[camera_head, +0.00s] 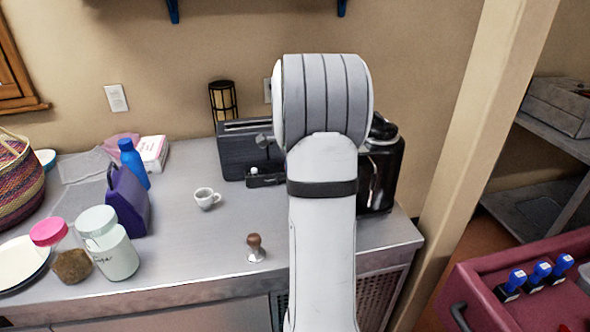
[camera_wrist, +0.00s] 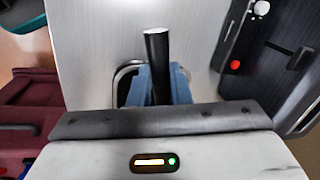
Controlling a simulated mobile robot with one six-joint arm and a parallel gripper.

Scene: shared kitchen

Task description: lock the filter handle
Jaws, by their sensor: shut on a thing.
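The black filter handle (camera_wrist: 156,50) shows in the wrist view, its end toward the camera. My gripper (camera_wrist: 158,88), with blue fingers, is shut on the handle. A curved metal rim shows behind the fingers; I cannot tell whether it is the filter's. In the head view my arm hides the gripper and the handle. The dark coffee machine (camera_head: 236,152) stands against the wall, its right part behind my arm. A dark panel with a red button and a white knob (camera_wrist: 235,65) shows at the right of the wrist view. How the filter sits in the machine is hidden.
A white cup (camera_head: 206,199) and a tamper (camera_head: 256,250) stand on the steel counter (camera_head: 185,250). A shiny black appliance (camera_head: 382,165) stands right of my arm. Jars (camera_head: 115,255), a purple box (camera_head: 127,205) and a blue bottle (camera_head: 133,162) stand at left. Front middle counter is mostly clear.

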